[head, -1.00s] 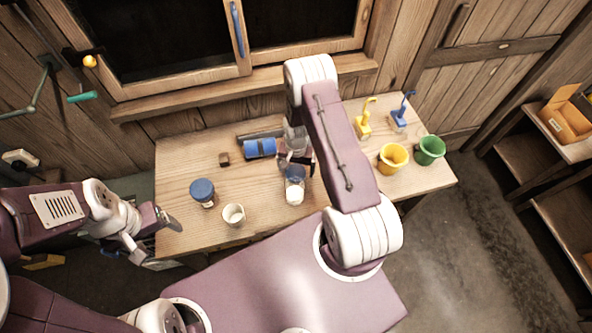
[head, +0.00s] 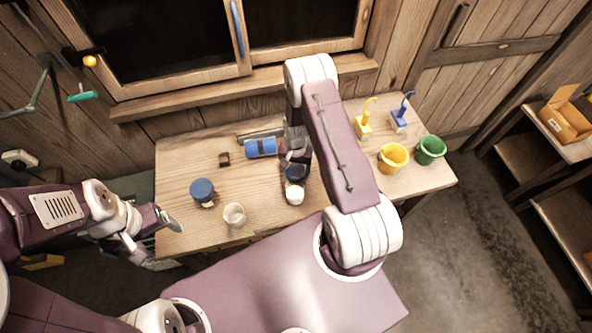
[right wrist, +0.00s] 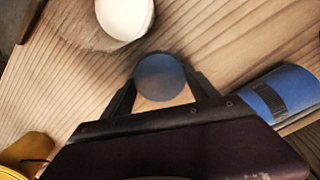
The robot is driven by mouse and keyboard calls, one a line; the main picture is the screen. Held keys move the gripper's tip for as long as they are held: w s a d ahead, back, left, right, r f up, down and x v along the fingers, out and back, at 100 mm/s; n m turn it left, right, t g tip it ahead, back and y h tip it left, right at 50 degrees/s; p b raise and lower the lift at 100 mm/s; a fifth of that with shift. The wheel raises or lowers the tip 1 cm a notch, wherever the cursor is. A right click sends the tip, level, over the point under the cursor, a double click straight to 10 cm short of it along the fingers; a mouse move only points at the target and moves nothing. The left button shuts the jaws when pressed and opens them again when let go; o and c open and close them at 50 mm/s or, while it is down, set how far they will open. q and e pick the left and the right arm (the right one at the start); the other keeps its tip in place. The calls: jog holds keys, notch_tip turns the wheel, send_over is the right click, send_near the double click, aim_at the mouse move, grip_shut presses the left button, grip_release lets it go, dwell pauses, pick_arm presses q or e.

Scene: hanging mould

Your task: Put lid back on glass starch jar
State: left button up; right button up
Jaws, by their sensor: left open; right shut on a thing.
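The glass starch jar (head: 294,196) stands on the table with white starch in it; in the right wrist view its white round top (right wrist: 125,14) shows uncovered. A round blue lid (right wrist: 160,78) is between the fingers of my right gripper (right wrist: 162,90), which is shut on it. In the head view the lid (head: 296,172) appears dark, just behind the jar, partly hidden by the gripper (head: 296,162). In the wrist view lid and jar top appear apart. My left gripper (head: 166,219) is open and empty at the table's left edge.
A blue-lidded jar (head: 202,191) and a whitish cup (head: 234,214) stand left of the starch jar. A blue roll (head: 261,148) and a small brown block (head: 224,159) lie behind. Yellow (head: 392,158) and green (head: 430,150) pots stand at right.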

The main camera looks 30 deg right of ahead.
aim_at(300, 172)
jog(key=r, duration=0.1)
jog(key=r+b, duration=0.1)
jog(key=s+d+r+b, duration=0.1)
jog(key=r, duration=0.1)
jog(key=s+d+r+b, duration=0.2)
jog(key=s+d+r, duration=0.4)
jog(key=s, duration=0.2)
jog(key=shift+d+r, duration=0.2)
jog(key=shift+d, duration=0.05)
